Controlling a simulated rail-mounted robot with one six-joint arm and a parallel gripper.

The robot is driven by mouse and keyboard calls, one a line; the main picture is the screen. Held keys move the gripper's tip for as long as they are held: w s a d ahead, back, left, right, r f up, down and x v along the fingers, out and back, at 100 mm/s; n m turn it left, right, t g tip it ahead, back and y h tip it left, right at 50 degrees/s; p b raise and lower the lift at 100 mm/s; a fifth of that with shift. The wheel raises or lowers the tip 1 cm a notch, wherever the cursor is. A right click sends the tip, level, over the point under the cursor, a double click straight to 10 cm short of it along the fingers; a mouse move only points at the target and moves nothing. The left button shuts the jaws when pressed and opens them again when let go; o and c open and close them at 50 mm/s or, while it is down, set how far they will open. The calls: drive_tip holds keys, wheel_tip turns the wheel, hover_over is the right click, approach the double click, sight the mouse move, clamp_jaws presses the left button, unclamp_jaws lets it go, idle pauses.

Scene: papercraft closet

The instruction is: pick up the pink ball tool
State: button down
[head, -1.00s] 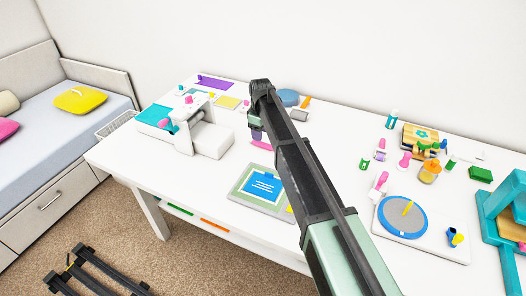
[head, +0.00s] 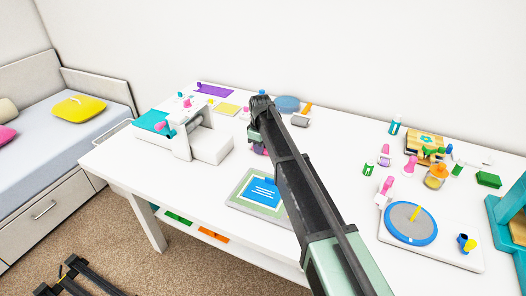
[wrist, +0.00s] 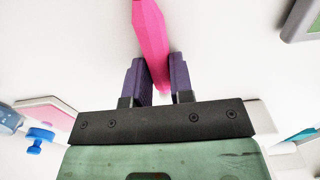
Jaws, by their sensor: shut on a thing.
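The pink ball tool (wrist: 152,38) shows in the wrist view as a long faceted pink rod. It sits between the two purple fingers of my gripper (wrist: 160,82), and its narrow end reaches down between them. The gripper is shut on it. The rod's far end runs out of the top of the picture, so no ball shows. In the head view my gripper (head: 258,148) is mostly hidden behind my arm, over the white table, and I cannot make out the tool there.
A white sewing machine (head: 203,145) stands left of my gripper. A framed blue card (head: 259,190) lies in front. A round blue-rimmed turntable (head: 411,222) and several small colourful tools crowd the right. White tabletop (head: 335,165) is clear between.

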wheel_tip(320, 180, up, 20)
drive_tip(key=p, duration=2)
drive_tip(key=c, duration=1.5)
unclamp_jaws()
drive_tip(key=shift+c, duration=0.2)
drive_tip(key=c, duration=0.3)
drive_tip(key=shift+s+f, duration=0.1)
